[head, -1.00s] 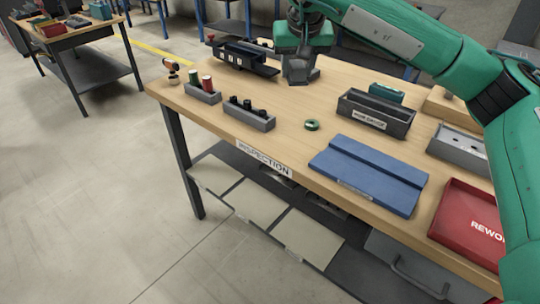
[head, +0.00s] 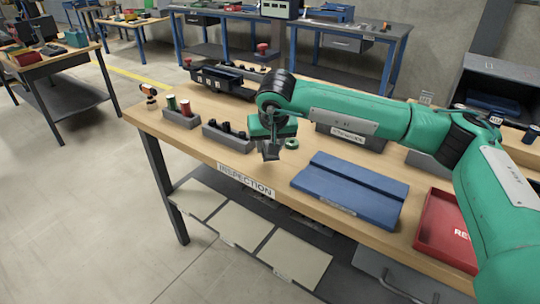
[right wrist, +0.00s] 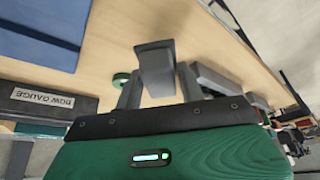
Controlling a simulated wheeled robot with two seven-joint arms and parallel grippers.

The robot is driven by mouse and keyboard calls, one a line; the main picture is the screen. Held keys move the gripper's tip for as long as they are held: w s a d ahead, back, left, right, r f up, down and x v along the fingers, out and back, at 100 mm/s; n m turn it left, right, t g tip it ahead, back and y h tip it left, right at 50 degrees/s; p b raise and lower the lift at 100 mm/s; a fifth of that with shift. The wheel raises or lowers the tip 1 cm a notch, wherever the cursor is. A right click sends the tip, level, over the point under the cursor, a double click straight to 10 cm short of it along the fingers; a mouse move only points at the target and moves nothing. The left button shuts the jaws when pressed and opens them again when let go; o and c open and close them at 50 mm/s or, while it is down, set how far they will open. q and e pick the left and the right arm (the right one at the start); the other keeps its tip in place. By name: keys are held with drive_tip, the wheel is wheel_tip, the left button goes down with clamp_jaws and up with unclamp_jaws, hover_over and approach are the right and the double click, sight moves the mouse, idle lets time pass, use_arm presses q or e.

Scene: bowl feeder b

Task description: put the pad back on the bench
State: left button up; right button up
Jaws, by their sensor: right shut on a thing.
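My right gripper (head: 270,152) hangs over the front part of the wooden inspection bench (head: 160,134), between a grey holder with black knobs and a blue fixture. In the right wrist view its jaws (right wrist: 157,90) are shut on a small dark grey block, which I take to be the pad (right wrist: 155,62). The pad appears to be held above the bench top; its exact height is hard to tell. The gripper hides part of the pad in the head view. My left gripper is not in view.
A green ring (head: 291,144) lies just right of the gripper. The grey holder (head: 226,138) is to the left and the blue fixture (head: 350,190) to the right.

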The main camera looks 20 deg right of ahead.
sight(270, 156)
drive_tip(key=shift+f, duration=1.95)
drive_tip(key=shift+f, duration=0.1)
drive_tip(key=o, duration=1.1)
drive_tip(key=shift+o, duration=0.2)
drive_tip(key=v, duration=1.2)
